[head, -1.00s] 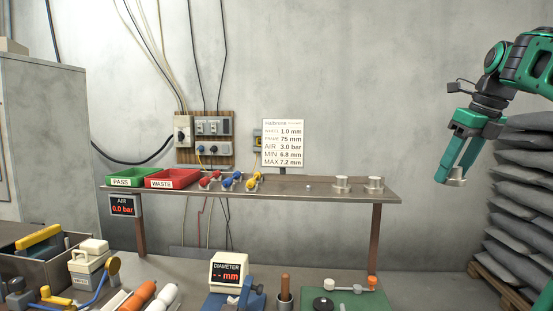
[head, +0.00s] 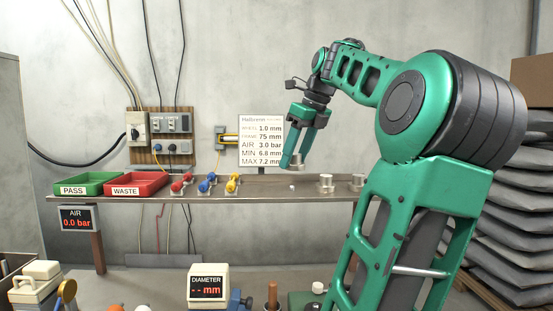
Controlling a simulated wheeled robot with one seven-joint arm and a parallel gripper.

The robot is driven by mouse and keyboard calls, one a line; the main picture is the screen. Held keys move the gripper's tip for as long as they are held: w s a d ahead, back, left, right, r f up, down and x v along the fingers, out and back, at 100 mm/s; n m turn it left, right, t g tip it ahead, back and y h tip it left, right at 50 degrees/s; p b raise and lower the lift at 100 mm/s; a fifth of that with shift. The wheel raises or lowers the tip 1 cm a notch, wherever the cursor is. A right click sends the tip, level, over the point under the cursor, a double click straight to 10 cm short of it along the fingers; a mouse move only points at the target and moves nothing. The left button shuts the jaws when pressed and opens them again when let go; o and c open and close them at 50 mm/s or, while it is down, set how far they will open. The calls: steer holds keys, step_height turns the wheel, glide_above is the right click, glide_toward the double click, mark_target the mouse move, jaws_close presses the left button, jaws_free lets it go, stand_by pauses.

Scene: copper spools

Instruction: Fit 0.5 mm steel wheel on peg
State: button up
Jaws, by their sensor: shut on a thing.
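My gripper (head: 294,160) points down over the wooden shelf and is shut on a small steel wheel (head: 297,168). The wheel is held a little above the shelf, close over a short pale stub (head: 292,187) that looks like a peg. A gap shows between wheel and stub. Two more steel wheels, a near one (head: 326,184) and one at the right (head: 357,182), stand on the shelf to the right of the stub. Size markings on the wheels are too small to read.
The shelf (head: 260,193) also carries a green PASS bin (head: 88,182), a red WASTE bin (head: 137,183) and red, blue and yellow handled tools. A sign (head: 261,140) stands behind, reading wheel 1.0 mm. The diameter gauge (head: 208,284) is on the bench below.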

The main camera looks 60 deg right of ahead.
mark_target(298, 157)
steer(key=shift+w+a, duration=0.1)
steer(key=shift+w+a, duration=0.15)
steer(key=shift+w, duration=0.05)
steer(key=shift+f, duration=2.65)
steer(key=shift+f, duration=0.3)
steer(key=o, duration=1.2)
steer(key=shift+o, duration=0.2)
steer(key=v, duration=1)
steer(key=shift+r, duration=0.3)
